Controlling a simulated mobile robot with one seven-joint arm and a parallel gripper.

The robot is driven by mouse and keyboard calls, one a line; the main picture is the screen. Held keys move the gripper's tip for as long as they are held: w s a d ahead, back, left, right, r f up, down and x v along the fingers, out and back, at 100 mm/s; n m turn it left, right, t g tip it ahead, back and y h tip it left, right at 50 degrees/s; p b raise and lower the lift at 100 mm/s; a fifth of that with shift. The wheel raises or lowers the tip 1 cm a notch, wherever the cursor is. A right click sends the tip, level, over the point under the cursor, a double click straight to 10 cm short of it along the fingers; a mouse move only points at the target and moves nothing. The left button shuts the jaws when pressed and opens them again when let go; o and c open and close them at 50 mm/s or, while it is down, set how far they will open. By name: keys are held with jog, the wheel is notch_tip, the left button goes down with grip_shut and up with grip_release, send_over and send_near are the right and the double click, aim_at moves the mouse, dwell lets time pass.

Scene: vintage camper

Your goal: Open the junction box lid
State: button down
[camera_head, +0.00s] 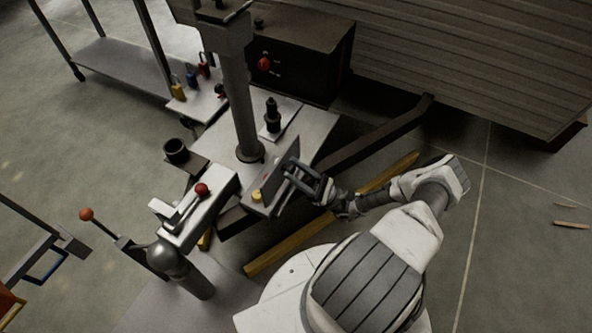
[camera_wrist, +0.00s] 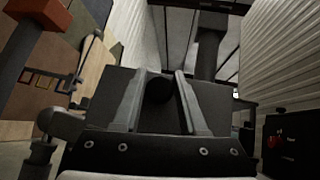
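A small grey box with a tilted grey plate (camera_head: 272,184) sits at the front of the trailer tongue in the head view. It looks like the junction box and its lid, but I cannot be sure. My gripper (camera_head: 296,170) is close against the plate's right side. In the wrist view my gripper (camera_wrist: 161,73) has its two fingers apart. A dark flat panel (camera_wrist: 218,92) fills the space in front of them, and a dark round knob (camera_wrist: 160,88) shows between the fingers. Whether the fingers touch it is not clear. The lid's hinge side is hidden.
A grey post (camera_head: 238,105) rises behind the box. A white bracket with a red knob (camera_head: 202,189) stands to its left. A yellow beam (camera_head: 290,245) lies below my arm. A dark cabinet (camera_head: 310,55) is behind. Floor at the right is mostly clear.

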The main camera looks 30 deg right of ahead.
jog(key=c, duration=0.7)
grip_release()
jog(key=shift+a+f+g, duration=0.3)
jog(key=shift+a, duration=0.1)
jog(key=shift+o, duration=1.2)
jog(key=shift+d+r, duration=0.1)
jog(key=shift+d, duration=0.1)
jog(key=shift+s+d+f, duration=0.1)
jog(key=shift+s+f, duration=0.05)
jog(key=shift+f, duration=0.1)
jog(key=s+d+p, duration=0.2)
jog(key=s+d, duration=0.5)
jog(key=d, duration=0.3)
jog(key=shift+f, duration=0.2)
jog(key=shift+s, duration=0.1)
